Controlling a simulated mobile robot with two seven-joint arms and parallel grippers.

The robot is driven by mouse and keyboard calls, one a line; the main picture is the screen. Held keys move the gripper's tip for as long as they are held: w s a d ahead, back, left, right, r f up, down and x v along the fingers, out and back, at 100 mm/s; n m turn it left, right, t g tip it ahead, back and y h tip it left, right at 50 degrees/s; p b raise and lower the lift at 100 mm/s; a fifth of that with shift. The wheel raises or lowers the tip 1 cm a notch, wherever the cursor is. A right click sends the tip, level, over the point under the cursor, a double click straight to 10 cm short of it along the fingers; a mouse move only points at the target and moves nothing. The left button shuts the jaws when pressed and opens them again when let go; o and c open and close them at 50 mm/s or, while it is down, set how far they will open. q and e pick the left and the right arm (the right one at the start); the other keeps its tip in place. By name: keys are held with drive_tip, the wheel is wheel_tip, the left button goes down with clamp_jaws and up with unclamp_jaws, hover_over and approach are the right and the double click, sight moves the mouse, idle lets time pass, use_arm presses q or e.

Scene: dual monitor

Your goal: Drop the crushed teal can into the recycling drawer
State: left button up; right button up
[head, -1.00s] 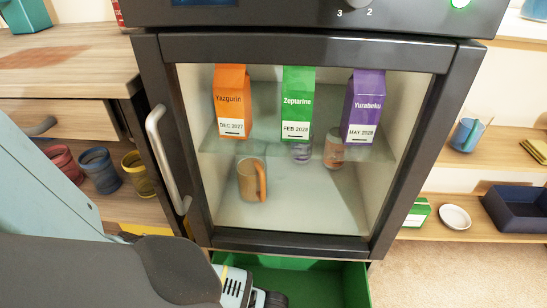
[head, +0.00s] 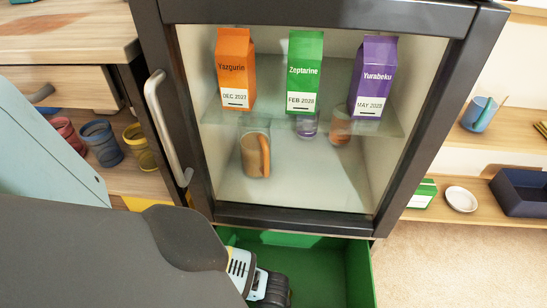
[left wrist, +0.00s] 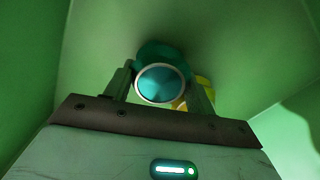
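The recycling drawer (head: 325,262) is green and pulled open below the glass-fronted cabinet. My left gripper (head: 274,292) reaches down into it at its left side in the head view. In the left wrist view the teal can (left wrist: 161,53) sits between the fingers of my left gripper (left wrist: 162,72), its round pale-rimmed end toward the camera. The fingers appear shut on it, one on each side. Green drawer walls surround it there. A yellow object (left wrist: 203,84) shows partly behind the right finger. In the head view the can is hidden. My right gripper is out of view.
The glass cabinet door (head: 290,215) is closed just above the drawer, with cartons (head: 304,75) and a mug (head: 255,155) behind it. Several cups (head: 101,145) stand on the left shelf. A navy tray (head: 520,190) and plate (head: 461,199) are at right.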

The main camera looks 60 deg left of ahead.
use_arm(q)
drive_tip(key=shift+o, duration=0.5)
drive_tip(key=shift+r, duration=0.25)
wheel_tip(320, 180, up, 13)
drive_tip(key=p, duration=0.7)
drive_tip(key=shift+f, duration=0.15)
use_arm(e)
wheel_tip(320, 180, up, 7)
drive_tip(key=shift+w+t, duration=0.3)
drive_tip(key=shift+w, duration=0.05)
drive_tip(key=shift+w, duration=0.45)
